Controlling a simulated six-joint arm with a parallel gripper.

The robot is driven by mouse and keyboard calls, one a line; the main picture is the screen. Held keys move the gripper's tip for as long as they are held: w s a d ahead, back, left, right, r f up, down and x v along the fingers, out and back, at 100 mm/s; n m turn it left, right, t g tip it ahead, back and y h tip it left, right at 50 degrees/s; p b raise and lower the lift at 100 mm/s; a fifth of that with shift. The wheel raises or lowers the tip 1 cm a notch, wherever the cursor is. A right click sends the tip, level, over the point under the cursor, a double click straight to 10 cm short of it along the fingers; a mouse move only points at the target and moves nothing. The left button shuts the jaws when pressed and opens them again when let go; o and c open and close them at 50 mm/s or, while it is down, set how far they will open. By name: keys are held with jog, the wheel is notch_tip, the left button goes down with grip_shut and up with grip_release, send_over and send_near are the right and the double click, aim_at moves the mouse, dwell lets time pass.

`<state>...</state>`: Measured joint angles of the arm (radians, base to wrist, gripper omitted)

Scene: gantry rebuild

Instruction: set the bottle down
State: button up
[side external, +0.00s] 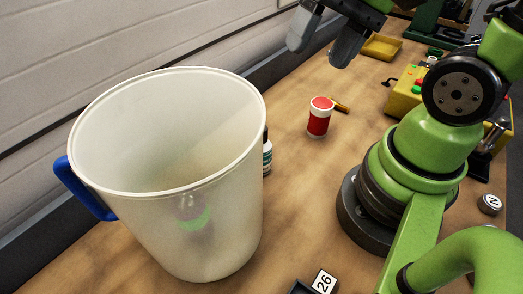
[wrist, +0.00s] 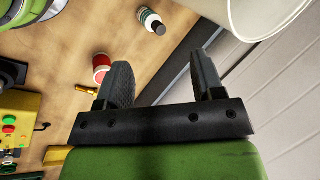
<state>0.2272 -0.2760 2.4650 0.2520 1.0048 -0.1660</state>
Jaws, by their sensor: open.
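The small bottle (side external: 267,157) has a white and teal body and a dark cap. It stands upright on the wooden bench, partly hidden behind the right side of the large bucket. The bottle (wrist: 150,20) also shows near the top of the wrist view, apart from the jaws. My gripper (side external: 325,42) is open and empty, raised above the bench at the top of the side view. In the wrist view my gripper (wrist: 163,75) has its two fingers well apart with nothing between them.
A translucent white bucket (side external: 120,150) with a blue handle stands at left; a blurred purple and green shape shows through it. A red and white jar (side external: 319,117) stands mid-bench beside a brass-coloured piece (side external: 341,106). A yellow tray (side external: 382,47) lies farther back.

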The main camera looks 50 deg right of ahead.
jog(key=w+d+f+m+t+y, duration=0.2)
jog(key=f+m+y, duration=0.2)
jog(key=f+m, duration=0.4)
jog(key=w+d+f+m+t+y, duration=0.1)
jog(key=w+d+f+m+y, duration=0.1)
jog(key=f+m+y, duration=0.35)
jog(key=shift+w+a+f+m+h, duration=0.2)
jog(key=shift+w+a+f+m, duration=0.2)
jog(key=shift+w+a+f, duration=0.7)
jog(key=shift+w+a+f+m+h, duration=0.3)
jog(key=shift+a+f, duration=0.5)
jog(key=shift+a, duration=0.7)
jog(key=shift+w+a+f+m+h, duration=0.15)
jog(key=shift+w+a+f+m, duration=0.3)
jog(key=shift+w+a+f, duration=0.65)
jog(key=shift+s+a+r, duration=0.2)
jog(key=shift+s, duration=0.1)
jog(key=c, duration=1)
jog(key=shift+c, duration=0.4)
